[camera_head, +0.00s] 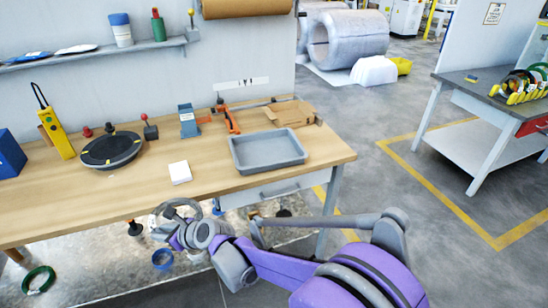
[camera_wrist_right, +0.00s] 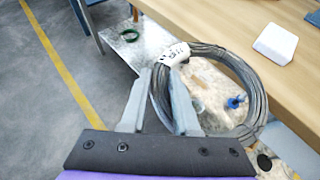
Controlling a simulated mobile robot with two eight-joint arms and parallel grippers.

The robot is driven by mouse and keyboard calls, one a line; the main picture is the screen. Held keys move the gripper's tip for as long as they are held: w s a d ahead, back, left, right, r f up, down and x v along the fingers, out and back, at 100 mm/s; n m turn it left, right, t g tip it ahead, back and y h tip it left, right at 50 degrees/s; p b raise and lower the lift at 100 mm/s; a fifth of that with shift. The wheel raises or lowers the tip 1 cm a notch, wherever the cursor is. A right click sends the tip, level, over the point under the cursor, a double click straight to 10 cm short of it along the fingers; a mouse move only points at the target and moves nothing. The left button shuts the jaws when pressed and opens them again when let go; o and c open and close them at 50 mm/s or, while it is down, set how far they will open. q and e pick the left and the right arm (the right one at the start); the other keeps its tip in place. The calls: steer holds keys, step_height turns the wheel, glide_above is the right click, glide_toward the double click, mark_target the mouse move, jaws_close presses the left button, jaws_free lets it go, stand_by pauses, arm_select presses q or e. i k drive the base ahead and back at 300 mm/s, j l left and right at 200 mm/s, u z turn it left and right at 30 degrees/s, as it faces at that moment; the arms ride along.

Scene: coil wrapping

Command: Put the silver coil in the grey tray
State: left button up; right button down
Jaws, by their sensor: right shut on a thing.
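The silver coil (camera_wrist_right: 262,92) is a ring of dark grey wire with a white band (camera_wrist_right: 174,54) around it. In the right wrist view my right gripper (camera_wrist_right: 162,74) is shut on the coil's near side, by the white band. In the head view my right gripper (camera_head: 176,232) holds the coil (camera_head: 176,201) off the table's front edge, partly hidden by the gripper. The grey tray (camera_head: 270,167) stands on the right part of the table, beyond and to the right of the coil, and looks empty. My left gripper is not in view.
A white block (camera_head: 180,172) lies left of the tray on the wooden table (camera_head: 110,209). A black turntable (camera_head: 111,149) stands farther left. A green coil (camera_head: 38,280) lies on the lower shelf.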

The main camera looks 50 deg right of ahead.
mark_target(266, 153)
steer(key=k+l+z, duration=0.15)
steer(key=l+z, duration=0.2)
steer(key=k+l+z, duration=0.15)
steer(key=z, duration=0.25)
steer(key=l, duration=0.1)
